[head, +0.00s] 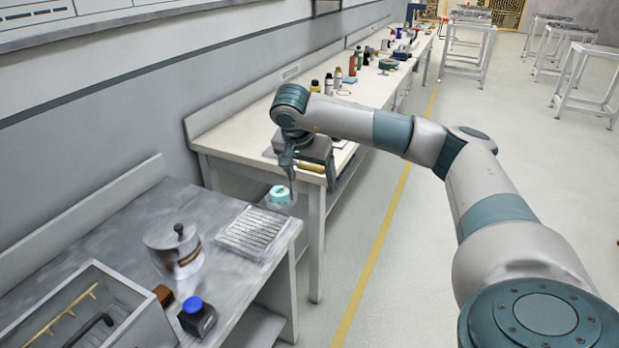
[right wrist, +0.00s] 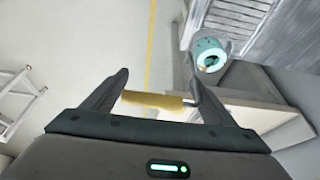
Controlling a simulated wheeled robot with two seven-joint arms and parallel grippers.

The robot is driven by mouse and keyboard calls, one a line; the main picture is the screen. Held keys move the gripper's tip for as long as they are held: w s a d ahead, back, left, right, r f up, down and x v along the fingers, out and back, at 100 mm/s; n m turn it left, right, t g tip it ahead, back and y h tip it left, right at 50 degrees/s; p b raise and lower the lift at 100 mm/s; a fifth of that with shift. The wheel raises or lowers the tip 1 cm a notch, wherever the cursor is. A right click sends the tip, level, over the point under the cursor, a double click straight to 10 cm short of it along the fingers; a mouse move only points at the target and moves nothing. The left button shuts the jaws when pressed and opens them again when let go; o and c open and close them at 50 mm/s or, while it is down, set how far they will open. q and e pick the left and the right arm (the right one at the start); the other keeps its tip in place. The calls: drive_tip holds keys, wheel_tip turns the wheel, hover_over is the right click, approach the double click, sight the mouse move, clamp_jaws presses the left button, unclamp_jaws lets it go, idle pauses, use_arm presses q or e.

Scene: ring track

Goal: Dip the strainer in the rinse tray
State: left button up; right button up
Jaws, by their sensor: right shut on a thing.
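My right gripper (head: 308,166) is shut on the yellow handle of the strainer (right wrist: 155,100). The handle lies crosswise between the fingers in the right wrist view (right wrist: 158,84). A thin metal stem runs from it toward a see-through bowl with a round teal piece (head: 280,194) in it, also seen in the wrist view (right wrist: 209,53). The bowl is by the right corner of the grey table, past the pale ribbed tray (head: 253,232); I cannot tell if it touches anything. Which tray is the rinse tray is not clear. My left gripper is out of view.
On the grey table (head: 120,215) stand a shiny metal pot (head: 175,252), a dark bottle with a blue cap (head: 197,316) and a grey open bin (head: 140,315) holding a yellow rod. A long bench (head: 250,130) with several bottles is behind.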

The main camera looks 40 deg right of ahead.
drive_tip(key=s+a+n+t+y, duration=0.1)
drive_tip(key=s+a+n, duration=0.2)
drive_tip(key=a, duration=0.7)
drive_tip(key=s+a+n+t+y, duration=0.1)
drive_tip(key=s+a+n, duration=0.2)
drive_tip(key=a+n, duration=0.3)
drive_tip(key=s+a+n+t+y, duration=0.1)
drive_tip(key=s+a+n+y, duration=0.1)
drive_tip(key=a, duration=1.2)
drive_tip(key=s+n, duration=0.1)
drive_tip(key=n, duration=0.1)
drive_tip(key=shift+n, duration=0.3)
drive_tip(key=shift+s+f, duration=0.1)
drive_tip(key=shift+s, duration=0.05)
